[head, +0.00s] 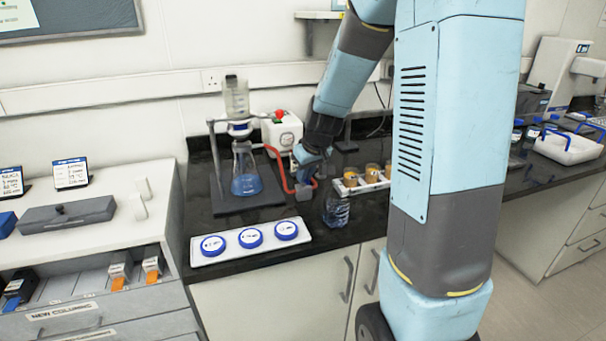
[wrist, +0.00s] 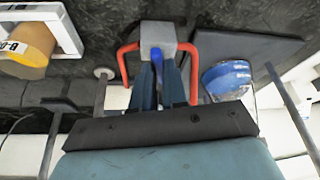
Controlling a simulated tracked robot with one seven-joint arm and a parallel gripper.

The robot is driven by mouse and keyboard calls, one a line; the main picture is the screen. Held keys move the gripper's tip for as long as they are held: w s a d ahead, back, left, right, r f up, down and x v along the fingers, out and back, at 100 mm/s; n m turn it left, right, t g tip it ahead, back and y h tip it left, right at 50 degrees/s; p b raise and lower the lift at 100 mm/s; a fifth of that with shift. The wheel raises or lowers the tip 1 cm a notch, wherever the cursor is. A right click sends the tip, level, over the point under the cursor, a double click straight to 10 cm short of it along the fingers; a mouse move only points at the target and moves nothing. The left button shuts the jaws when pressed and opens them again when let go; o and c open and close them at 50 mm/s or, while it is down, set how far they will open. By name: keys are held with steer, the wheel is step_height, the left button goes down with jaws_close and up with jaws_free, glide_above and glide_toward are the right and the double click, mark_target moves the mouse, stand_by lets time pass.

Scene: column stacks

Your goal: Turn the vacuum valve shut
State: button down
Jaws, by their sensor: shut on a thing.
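The vacuum valve (head: 303,192) is a small grey block on the red hose (head: 276,163), beside the filter stand. In the wrist view the grey block (wrist: 158,36) has a red hose on either side. Its blue handle (wrist: 157,57) sits between the fingers of my gripper (wrist: 164,76), which are shut on it. In the head view my gripper (head: 309,178) reaches down to the valve from above and hides part of it. I cannot tell the handle's exact angle to the hose.
A flask (head: 246,175) with blue liquid stands left, near a white pump (head: 282,130). A clear bottle (head: 336,208), a rack with orange-topped jars (head: 363,183) and a white tray with blue lids (head: 205,257) are close by.

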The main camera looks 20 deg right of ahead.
steer(key=shift+s+a+m+h, duration=0.1)
steer(key=shift+m+h, duration=0.4)
steer(key=shift+m, duration=0.9)
steer(key=shift+f+m, duration=0.1)
steer(key=shift+m, duration=0.2)
steer(key=c, duration=1.2)
jaws_free()
steer(key=shift+o, duration=0.2)
steer(key=shift+r, duration=0.4)
steer(key=v, duration=1.3)
steer(key=shift+s+a, duration=0.15)
steer(key=shift+s, duration=0.1)
